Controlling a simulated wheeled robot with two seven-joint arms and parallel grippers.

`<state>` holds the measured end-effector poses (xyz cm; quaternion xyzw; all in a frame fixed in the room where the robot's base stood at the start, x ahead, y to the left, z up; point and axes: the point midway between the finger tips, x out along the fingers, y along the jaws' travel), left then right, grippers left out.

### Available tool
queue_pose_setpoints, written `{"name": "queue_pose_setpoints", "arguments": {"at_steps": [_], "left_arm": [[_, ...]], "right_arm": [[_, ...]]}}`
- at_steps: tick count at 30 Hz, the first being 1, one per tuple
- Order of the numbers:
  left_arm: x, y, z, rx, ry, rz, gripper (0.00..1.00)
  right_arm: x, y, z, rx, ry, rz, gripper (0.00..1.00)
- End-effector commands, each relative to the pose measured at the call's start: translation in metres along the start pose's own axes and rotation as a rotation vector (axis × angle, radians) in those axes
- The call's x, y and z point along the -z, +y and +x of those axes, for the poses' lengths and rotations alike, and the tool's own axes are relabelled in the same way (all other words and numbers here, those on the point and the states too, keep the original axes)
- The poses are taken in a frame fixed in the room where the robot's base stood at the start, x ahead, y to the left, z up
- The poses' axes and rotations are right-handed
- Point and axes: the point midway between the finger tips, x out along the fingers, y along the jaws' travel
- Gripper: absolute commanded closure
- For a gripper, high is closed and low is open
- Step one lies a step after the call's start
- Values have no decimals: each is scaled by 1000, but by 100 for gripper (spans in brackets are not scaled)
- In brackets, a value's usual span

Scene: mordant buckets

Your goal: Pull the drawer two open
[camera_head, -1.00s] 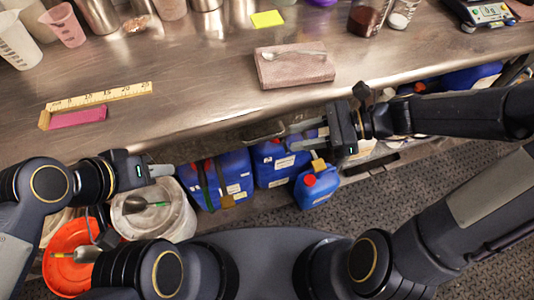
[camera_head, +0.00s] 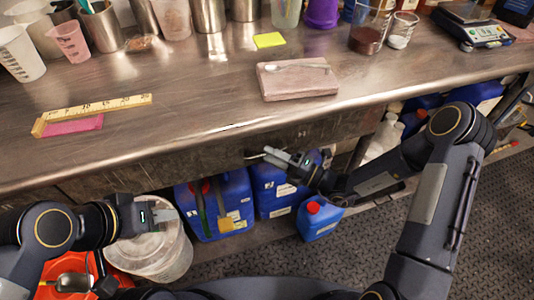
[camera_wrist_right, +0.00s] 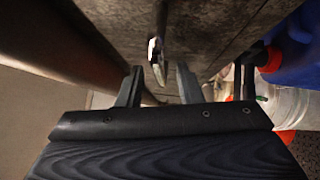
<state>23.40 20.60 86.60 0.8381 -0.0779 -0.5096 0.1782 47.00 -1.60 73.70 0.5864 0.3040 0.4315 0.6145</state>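The worn drawer front (camera_head: 215,160) lies under the bench top and looks flush with the apron. I cannot read a number on it. A small metal handle (camera_wrist_right: 156,58) sticks out from the drawer front in the right wrist view. My right gripper (camera_wrist_right: 158,80) is open, with a finger on each side of the line to the handle. The handle is just beyond or between the fingertips; contact is unclear. In the head view the right gripper (camera_head: 268,155) is at the drawer front. My left gripper (camera_head: 174,214) hangs above a white bucket, its finger gap unclear.
The white bucket (camera_head: 165,258) and an orange bucket (camera_head: 55,268) stand at lower left. Blue canisters (camera_head: 235,192) stand below the drawers, and a smaller blue jug (camera_head: 318,222) is below the right gripper. The bench top (camera_head: 200,105) holds a ruler, beakers and a scale.

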Motion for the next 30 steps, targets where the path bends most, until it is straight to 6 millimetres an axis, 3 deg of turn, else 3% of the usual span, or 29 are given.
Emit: {"name": "queue_pose_setpoints", "arguments": {"at_steps": [6,14,22,30], "left_arm": [[0,0,0,0,0,0,64],[0,0,0,0,0,0,64],[0,0,1,0,0,0,64],[0,0,0,0,0,0,64]], "right_arm": [[0,0,19,1,1,-1,67],[0,0,20,1,0,-1,67],[0,0,20,1,0,-1,100],[0,0,20,1,0,-1,100]]}}
